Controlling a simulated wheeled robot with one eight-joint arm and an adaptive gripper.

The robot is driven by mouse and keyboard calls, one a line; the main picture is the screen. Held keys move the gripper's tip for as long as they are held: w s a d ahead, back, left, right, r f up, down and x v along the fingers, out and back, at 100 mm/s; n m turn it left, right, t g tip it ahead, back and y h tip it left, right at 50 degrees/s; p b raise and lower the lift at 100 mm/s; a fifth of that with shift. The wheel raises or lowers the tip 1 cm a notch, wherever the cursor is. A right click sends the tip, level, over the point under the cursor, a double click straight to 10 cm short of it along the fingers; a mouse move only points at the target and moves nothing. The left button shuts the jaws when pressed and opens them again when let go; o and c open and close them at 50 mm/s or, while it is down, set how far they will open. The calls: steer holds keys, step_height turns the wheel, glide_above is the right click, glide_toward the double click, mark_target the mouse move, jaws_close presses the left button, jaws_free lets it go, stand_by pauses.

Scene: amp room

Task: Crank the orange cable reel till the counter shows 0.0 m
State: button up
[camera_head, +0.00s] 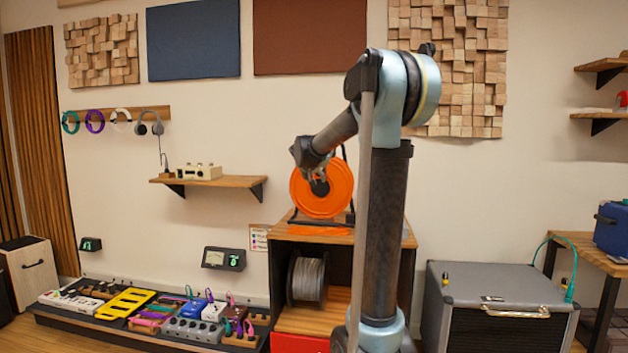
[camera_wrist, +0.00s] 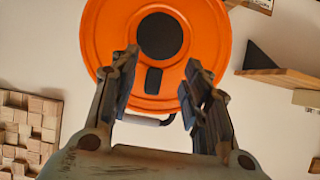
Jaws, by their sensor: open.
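The orange cable reel (camera_head: 337,203) stands upright on top of the wooden cabinet in the head view. It fills the upper middle of the wrist view (camera_wrist: 108,45), with a dark round hub (camera_wrist: 160,36). A small dark rectangle (camera_wrist: 153,81) lies on its face below the hub in that view; no digits are readable. A grey curved bar (camera_wrist: 143,120), perhaps the crank handle, shows at the disc's lower edge, partly hidden by a finger. My gripper (camera_wrist: 160,85) is open and empty, facing the disc, its fingers on either side of the rectangle. In the head view my gripper (camera_head: 319,186) hides the reel's centre.
The cabinet (camera_head: 286,232) holds a grey cable spool (camera_head: 307,280). A wall shelf (camera_head: 212,181) with a cream device is left of the reel. A pedalboard (camera_head: 130,330) lies low left. A grey amp (camera_head: 495,285) stands right.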

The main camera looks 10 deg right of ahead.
steer(key=shift+w+d, duration=0.5)
steer(key=shift+w, duration=1)
steer(key=shift+w+d, duration=0.55)
steer(key=shift+w, duration=1)
steer(key=shift+w+d, duration=0.5)
steer(key=shift+w, duration=1)
jaws_close()
